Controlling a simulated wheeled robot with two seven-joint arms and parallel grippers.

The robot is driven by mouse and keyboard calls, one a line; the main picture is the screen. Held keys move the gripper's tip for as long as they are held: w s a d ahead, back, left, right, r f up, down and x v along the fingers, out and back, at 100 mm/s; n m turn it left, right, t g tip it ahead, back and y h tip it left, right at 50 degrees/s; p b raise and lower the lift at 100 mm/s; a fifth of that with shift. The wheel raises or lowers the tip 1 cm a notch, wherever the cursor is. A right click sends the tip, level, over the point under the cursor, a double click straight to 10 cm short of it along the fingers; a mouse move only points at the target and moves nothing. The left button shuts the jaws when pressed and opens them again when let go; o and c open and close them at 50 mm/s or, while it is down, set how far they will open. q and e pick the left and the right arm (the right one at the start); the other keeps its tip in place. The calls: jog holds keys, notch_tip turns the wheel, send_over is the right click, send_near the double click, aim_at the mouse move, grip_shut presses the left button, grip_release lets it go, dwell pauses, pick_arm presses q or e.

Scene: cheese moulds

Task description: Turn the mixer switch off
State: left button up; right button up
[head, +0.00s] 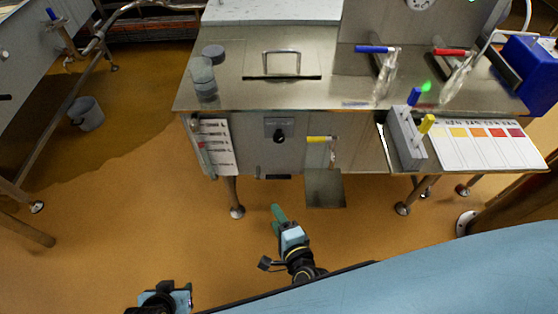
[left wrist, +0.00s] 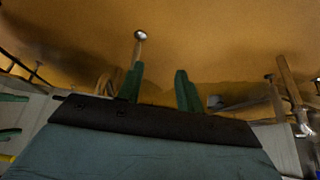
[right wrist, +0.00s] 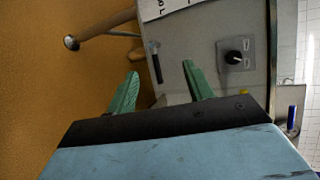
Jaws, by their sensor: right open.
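The mixer switch is a black rotary knob (head: 280,134) on a grey plate on the front panel of the steel table. It also shows in the right wrist view as a black knob (right wrist: 234,57), with a pale mark on it. My right gripper (head: 277,211) is in front of and below the panel, apart from the switch. In the right wrist view its green fingers (right wrist: 160,80) are spread with nothing between them, and the switch lies beyond them to the right. My left gripper (left wrist: 160,80) is open and empty over the floor; only part of it shows at the head view's bottom edge.
A paper sheet (head: 216,146) hangs left of the switch, and a yellow-handled valve (head: 322,139) sits to its right. A small steel plate (head: 325,188) juts out below. A grey block (head: 406,138) with blue and yellow handles stands further right. The floor before the panel is clear.

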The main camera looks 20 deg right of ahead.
jog(key=w+r+m+t+h+b, duration=0.3)
jog(key=w+r+m+b, duration=0.1)
jog(key=m, duration=0.5)
jog(key=m+h+b, duration=0.4)
jog(key=m+b, duration=0.2)
jog(key=m, duration=0.6)
send_near(279, 141)
jog(key=b+x, duration=0.1)
jog(key=x, duration=0.6)
jog(key=shift+w+b, duration=0.1)
jog(key=shift+b, duration=0.2)
pick_arm(q)
jog(key=w+d+r+t+h, duration=0.1)
jog(key=w+r+t, duration=0.3)
jog(key=r, duration=0.6)
jog(key=w+d+r+t+h, duration=0.1)
jog(key=w+d+r+t, duration=0.2)
jog(key=r, duration=0.7)
jog(key=shift+w+r+t+h, duration=0.3)
jog(key=shift+w+t+h, duration=0.15)
jog(key=shift+t, duration=0.65)
pick_arm(e)
jog(key=shift+w+d, duration=0.2)
jog(key=shift+w, duration=0.4)
jog(key=shift+c, duration=0.3)
